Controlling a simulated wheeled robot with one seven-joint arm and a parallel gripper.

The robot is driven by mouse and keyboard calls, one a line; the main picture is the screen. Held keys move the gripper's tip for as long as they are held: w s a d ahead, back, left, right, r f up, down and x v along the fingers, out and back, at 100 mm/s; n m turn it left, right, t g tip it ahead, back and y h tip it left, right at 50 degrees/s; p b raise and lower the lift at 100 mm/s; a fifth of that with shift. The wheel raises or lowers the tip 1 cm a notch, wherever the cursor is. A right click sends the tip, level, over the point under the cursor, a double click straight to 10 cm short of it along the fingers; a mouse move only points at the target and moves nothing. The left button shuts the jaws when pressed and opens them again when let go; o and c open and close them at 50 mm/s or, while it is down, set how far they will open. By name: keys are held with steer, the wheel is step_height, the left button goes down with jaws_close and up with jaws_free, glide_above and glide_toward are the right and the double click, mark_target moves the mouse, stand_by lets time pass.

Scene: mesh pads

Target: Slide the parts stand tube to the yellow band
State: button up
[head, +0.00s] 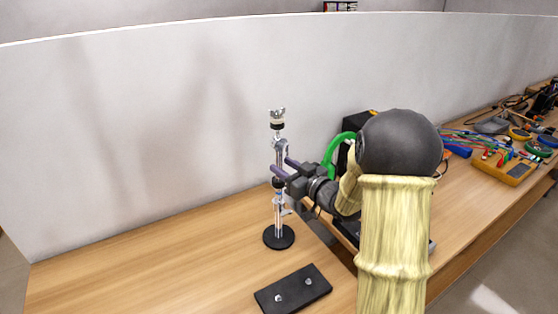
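The parts stand (279,213) is upright on the bench, with a round black base, a chrome tube and a wing-shaped fitting at its top. A clamp-like joint sits partway up, with a dark collar below it. My gripper (281,164) is at the stand's middle, reaching in from the right. Its two purplish fingers are apart, level with the tube between the joint and the collar. Whether they touch the tube is too small to tell. A yellow band cannot be made out at this size. My arm hides part of the bench to the right.
A black plate with two small studs (293,289) lies in front of the stand. A green curved thing (335,152) and a black box (357,126) are behind my gripper. Meters and cables (503,167) lie farther right. A pale partition (150,130) stands behind; the bench's left is clear.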

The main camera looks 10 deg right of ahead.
mark_target(281, 158)
steer(key=shift+x, duration=1.5)
jaws_close()
step_height(281, 158, up, 2)
steer(key=shift+d+r+p, duration=0.1)
steer(key=shift+p, duration=0.5)
jaws_free()
steer(key=shift+s+d, duration=0.1)
steer(key=shift+s, duration=0.05)
